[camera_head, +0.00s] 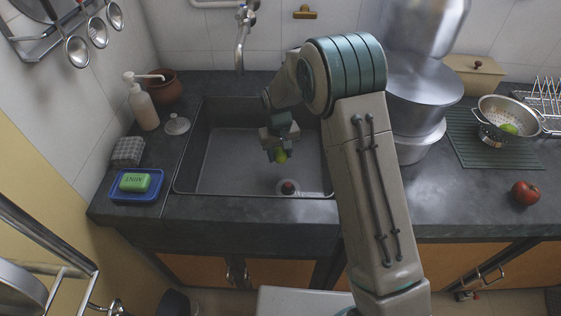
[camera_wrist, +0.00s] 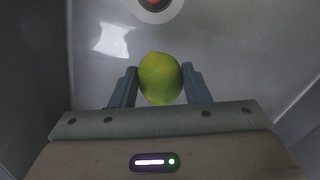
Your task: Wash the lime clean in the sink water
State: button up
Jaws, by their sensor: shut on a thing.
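A green lime (camera_wrist: 160,78) is between the two fingers of my gripper (camera_wrist: 160,88) in the wrist view. My gripper is shut on it. In the head view the lime (camera_head: 281,156) shows just below my gripper (camera_head: 279,150), over the sink (camera_head: 222,172). The lime's visible side looks plain yellow-green, with no clear dirt. A drain with a dark red centre (camera_head: 288,187) is in the sink floor, and it shows at the top of the wrist view (camera_wrist: 155,6). I cannot tell the water level. The faucet (camera_head: 241,40) stands behind the sink.
A blue tray with green soap (camera_head: 134,182), a folded cloth (camera_head: 128,151) and a soap bottle (camera_head: 143,105) are left of the sink.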

aim_at(280, 151)
notch_tip(280, 151, up, 14)
jog(key=p, duration=0.8)
dwell(0.5)
dwell(2.0)
notch_tip(280, 151, up, 4)
jog(key=shift+f+p, duration=0.1)
jog(key=shift+p, duration=1.15)
